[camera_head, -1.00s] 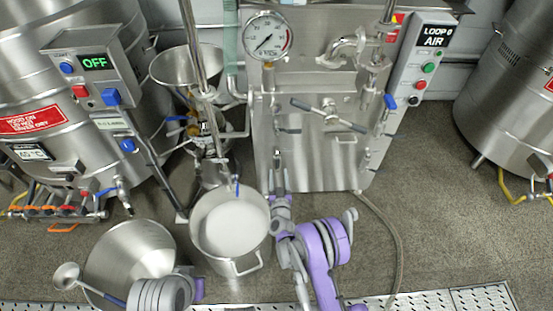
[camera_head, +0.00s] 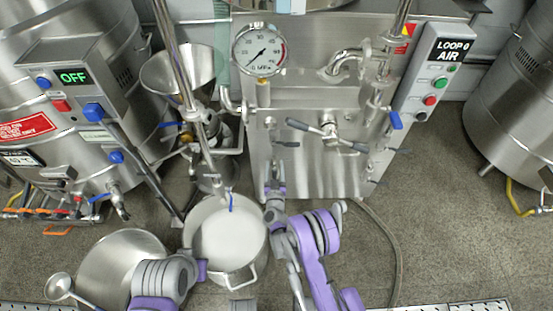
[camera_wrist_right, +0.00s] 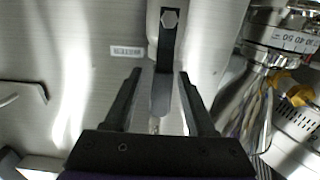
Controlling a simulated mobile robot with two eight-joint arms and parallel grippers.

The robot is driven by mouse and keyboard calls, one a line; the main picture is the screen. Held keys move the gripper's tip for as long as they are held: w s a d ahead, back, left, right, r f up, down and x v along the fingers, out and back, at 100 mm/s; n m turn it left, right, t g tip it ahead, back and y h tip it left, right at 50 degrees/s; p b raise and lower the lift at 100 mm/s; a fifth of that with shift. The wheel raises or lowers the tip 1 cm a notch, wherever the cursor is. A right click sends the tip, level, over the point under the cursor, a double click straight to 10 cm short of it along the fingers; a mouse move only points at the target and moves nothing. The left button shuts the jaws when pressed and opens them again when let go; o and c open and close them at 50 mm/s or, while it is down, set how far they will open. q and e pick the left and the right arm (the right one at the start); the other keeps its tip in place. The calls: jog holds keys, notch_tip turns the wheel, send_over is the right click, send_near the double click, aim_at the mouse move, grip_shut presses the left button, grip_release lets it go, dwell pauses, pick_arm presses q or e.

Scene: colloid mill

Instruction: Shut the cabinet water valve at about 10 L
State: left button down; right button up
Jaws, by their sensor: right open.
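The steel cabinet (camera_head: 325,178) stands in the middle, with a round pressure gauge (camera_head: 259,50) on it. In the right wrist view, a dark lever (camera_wrist_right: 162,92) hangs from a bolt on a pale pipe, in front of the cabinet panel. My right gripper (camera_head: 273,188) is at the cabinet's lower left. Its fingers are open, one on each side of the lever (camera_wrist_right: 158,84); I cannot tell whether they touch it. A steel pot (camera_head: 246,276) with whitish contents stands below left; no litre mark is readable. My left arm shows at lower left, its fingers hidden.
A steel bowl (camera_head: 108,268) and a ladle (camera_head: 60,288) are at lower left. A funnel (camera_head: 178,74) and pipework stand left of the cabinet. A control box reads LOOP 0 AIR (camera_head: 447,50).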

jog(key=shift+w, duration=0.25)
grip_shut()
dwell(1.4)
